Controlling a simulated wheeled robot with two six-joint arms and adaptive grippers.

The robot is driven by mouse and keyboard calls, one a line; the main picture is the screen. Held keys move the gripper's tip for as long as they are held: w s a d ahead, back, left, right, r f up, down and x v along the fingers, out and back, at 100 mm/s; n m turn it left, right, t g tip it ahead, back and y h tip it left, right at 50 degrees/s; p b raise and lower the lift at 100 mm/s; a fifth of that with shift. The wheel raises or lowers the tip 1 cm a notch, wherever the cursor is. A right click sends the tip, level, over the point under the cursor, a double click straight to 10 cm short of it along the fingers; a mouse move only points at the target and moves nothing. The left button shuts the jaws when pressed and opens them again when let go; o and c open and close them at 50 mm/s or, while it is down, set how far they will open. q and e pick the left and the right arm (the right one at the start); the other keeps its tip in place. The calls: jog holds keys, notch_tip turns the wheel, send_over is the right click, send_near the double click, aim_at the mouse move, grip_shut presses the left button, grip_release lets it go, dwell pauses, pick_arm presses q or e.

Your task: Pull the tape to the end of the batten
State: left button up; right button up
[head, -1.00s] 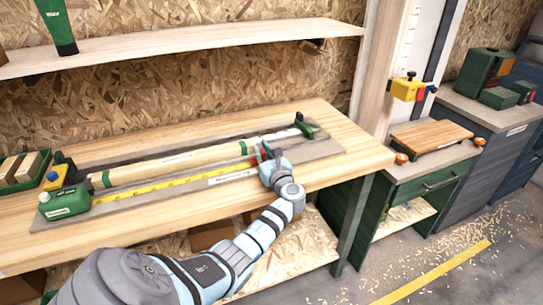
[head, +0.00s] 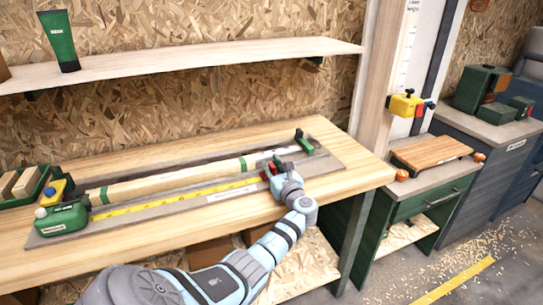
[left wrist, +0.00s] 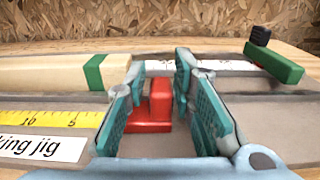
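The green tape case (head: 62,219) sits at the left end of a grey marking jig (head: 330,163). Its yellow tape (head: 170,199) runs out to the right along the front of the pale wooden batten (head: 165,180). A red tab (left wrist: 158,108) is at the tape's free end. A green band (left wrist: 94,72) on the batten lies left of the fingers. A pale strip with print (left wrist: 222,67) continues behind the fingers towards a green stop (left wrist: 275,62). My right gripper is out of view.
The jig lies on a wooden bench (head: 355,172) below a shelf (head: 200,65). A green box of wood blocks (head: 22,186) stands at the left. A green cabinet (head: 430,195) stands right of the bench. Bare jig lies right of my gripper.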

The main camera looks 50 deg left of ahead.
pick_arm(q)
jog(key=v, duration=1.2)
